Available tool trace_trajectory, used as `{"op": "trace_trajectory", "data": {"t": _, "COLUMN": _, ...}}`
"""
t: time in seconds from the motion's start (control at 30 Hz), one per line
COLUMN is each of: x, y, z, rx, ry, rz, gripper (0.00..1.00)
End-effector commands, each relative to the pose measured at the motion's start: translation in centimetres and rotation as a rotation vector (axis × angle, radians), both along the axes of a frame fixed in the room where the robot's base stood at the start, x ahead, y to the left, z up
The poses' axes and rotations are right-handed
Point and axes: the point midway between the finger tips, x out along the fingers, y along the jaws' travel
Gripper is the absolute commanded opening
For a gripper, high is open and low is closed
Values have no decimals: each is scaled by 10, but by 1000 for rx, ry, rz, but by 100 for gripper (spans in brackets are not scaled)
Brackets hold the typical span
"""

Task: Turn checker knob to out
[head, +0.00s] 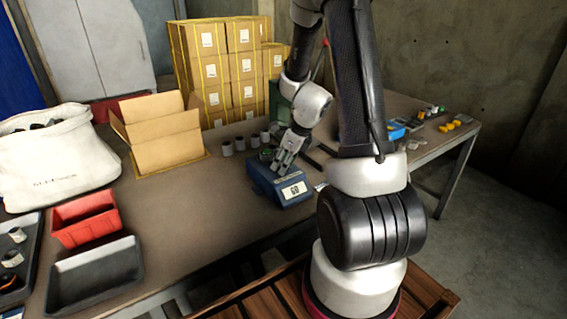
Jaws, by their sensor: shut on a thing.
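The checker is a blue box (268,186) on the table, with a pale display (293,190) on its sloped front face. The display shows dark characters that look like "GO" or "60". My gripper (283,163) points down at the top of the checker, behind the display. It is shut on the checker's knob. The fingers hide the knob, so its setting cannot be read.
Several small grey-white cylinders (240,144) stand behind the checker. An open cardboard box (165,142), a red bin (86,218), a black tray (95,275) and a white bag (55,160) are to the left. Small blue and yellow items (398,130) lie at right. The table's front-middle is clear.

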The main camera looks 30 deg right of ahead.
Motion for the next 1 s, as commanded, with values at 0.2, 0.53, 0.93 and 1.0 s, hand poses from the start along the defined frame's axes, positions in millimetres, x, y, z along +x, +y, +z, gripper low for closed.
{"op": "trace_trajectory", "data": {"t": 0.2, "x": 1, "y": -1, "z": 0, "rx": 1, "ry": 1, "rz": 147, "gripper": 16}}
{"op": "trace_trajectory", "data": {"t": 0.53, "x": 2, "y": -2, "z": 0, "rx": 1, "ry": -1, "rz": 457, "gripper": 16}}
{"op": "trace_trajectory", "data": {"t": 0.93, "x": 4, "y": -3, "z": 0, "rx": 1, "ry": 0, "rz": 838, "gripper": 16}}
{"op": "trace_trajectory", "data": {"t": 1.0, "x": 4, "y": -3, "z": 0, "rx": 0, "ry": 0, "rz": 904, "gripper": 16}}
